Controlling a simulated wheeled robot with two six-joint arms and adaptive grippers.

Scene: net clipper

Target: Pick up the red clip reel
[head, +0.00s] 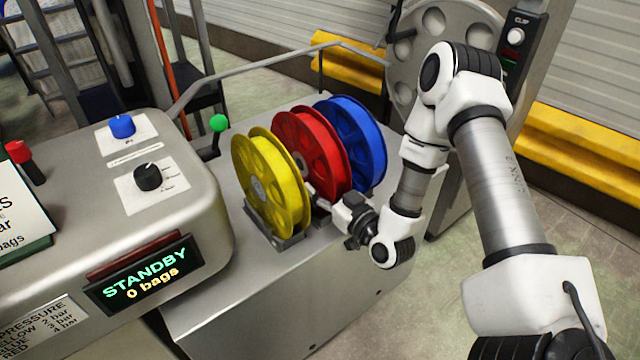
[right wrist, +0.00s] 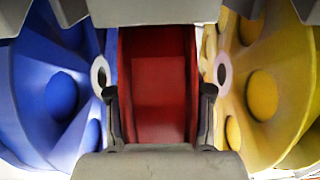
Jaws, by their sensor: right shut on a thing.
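The red clip reel (head: 313,150) stands upright in the middle of a row of three reels on the metal cabinet top. My right gripper (head: 317,197) reaches in from the right, low at the red reel's near edge. In the right wrist view the red reel (right wrist: 158,85) fills the space between the two fingers (right wrist: 159,115), and they are shut on it. The head view hides part of the fingertips between the yellow and red reels. My left gripper is not in view.
A yellow reel (head: 270,182) stands close on the left of the red one and a blue reel (head: 357,142) close on its right. A control box with a STANDBY display (head: 140,275) is at the left. A green-knobbed lever (head: 218,123) rises behind the yellow reel.

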